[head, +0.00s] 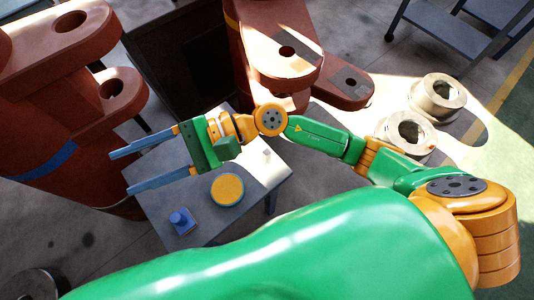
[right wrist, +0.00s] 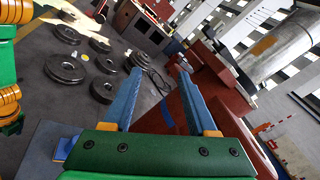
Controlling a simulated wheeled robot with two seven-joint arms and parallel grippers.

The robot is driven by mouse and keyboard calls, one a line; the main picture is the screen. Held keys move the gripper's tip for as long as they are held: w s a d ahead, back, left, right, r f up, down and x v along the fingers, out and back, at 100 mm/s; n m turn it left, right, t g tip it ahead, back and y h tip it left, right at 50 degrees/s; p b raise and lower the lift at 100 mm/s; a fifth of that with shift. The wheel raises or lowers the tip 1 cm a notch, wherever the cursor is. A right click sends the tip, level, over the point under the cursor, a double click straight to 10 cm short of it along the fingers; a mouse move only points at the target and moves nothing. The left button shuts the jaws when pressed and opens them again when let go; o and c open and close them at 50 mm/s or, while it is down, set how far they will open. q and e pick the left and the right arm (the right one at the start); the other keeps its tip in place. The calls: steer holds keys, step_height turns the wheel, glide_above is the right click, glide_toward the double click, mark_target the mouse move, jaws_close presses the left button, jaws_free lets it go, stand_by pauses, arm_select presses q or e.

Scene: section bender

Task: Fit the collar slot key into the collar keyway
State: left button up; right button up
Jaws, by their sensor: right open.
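A small blue block with a raised top (head: 182,220) stands on a grey table (head: 210,228) in the head view; it may be the collar slot key. A small pale piece (head: 267,156) is near the table's right side. I cannot tell which thing is the collar, and no keyway is clear. My right gripper (head: 121,172) is open and empty, its blue fingers pointing left past the table's left edge. The right wrist view also shows its spread fingers (right wrist: 160,75). My left gripper is not in view.
Large red-brown machine arms with holes (head: 75,75) stand at the left, close to my right fingers, and another red-brown part (head: 285,60) at the top. Pale metal rings (head: 437,97) lie at the right. Dark discs (right wrist: 66,68) lie on the floor in the wrist view.

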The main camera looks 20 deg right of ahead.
steer(key=d+f+n+g+h, duration=0.2)
steer(key=d+f+n+h, duration=0.3)
steer(key=f+n+h, duration=0.45)
steer(key=n+t+h, duration=0.3)
steer(key=n+h, duration=0.2)
steer(key=h, duration=0.3)
glide_above(267, 152)
steer(key=shift+m, duration=0.25)
step_height(267, 152, down, 8)
steer(key=shift+d+r, duration=0.1)
step_height(267, 152, down, 7)
steer(key=shift+p, duration=0.95)
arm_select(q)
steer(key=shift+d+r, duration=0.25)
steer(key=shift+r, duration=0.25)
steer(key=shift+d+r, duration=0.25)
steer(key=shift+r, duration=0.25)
arm_select(e)
jaws_close()
